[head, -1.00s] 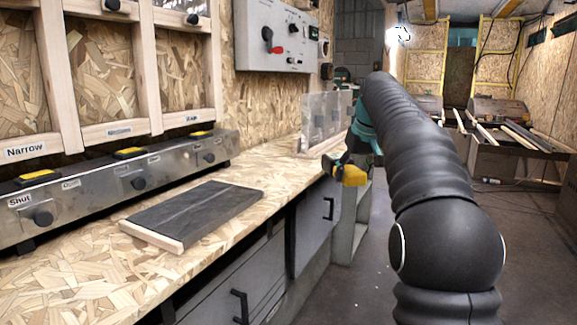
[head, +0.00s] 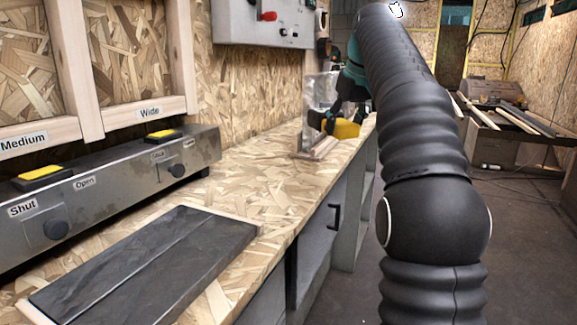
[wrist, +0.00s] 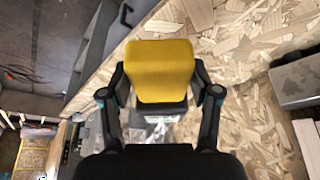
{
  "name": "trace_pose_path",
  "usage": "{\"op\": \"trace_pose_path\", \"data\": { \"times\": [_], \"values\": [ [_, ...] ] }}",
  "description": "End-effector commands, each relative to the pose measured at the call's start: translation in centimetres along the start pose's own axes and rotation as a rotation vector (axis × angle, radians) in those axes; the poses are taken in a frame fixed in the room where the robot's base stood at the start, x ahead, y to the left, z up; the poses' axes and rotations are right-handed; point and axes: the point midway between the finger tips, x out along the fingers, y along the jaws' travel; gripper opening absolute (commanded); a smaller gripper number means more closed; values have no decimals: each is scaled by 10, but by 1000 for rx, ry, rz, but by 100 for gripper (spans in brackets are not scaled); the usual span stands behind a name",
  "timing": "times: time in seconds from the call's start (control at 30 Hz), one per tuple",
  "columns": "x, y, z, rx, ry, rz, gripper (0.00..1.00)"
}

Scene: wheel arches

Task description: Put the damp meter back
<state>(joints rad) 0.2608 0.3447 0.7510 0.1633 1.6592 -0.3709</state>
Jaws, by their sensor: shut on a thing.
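The damp meter, a yellow block with a dark part below it (head: 345,129), is held in my gripper (head: 343,112) above the bench near its front edge. In the wrist view the yellow face (wrist: 160,70) fills the space between the two dark fingers of my gripper (wrist: 160,94), which are shut on its sides. A clear upright holder (head: 318,90) on a wooden base stands on the bench just behind the meter, partly hidden by my gripper. A clear, shiny thing also shows below the meter in the wrist view (wrist: 155,130).
The OSB bench (head: 262,178) is bare in its middle. A dark board (head: 140,265) lies at the near left. Grey drawers (head: 318,225) are below.

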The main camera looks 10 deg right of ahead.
Motion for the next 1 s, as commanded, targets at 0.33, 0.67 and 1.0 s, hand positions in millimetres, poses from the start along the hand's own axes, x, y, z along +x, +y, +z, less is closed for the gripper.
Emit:
{"op": "trace_pose_path", "data": {
  "times": [0.33,0.67,1.0],
  "values": [
    [51,-63,-7,-6,1,-2,29],
    [77,-99,-14,-3,1,-1,29],
    [111,-100,1,-1,0,-1,29]
  ]
}}
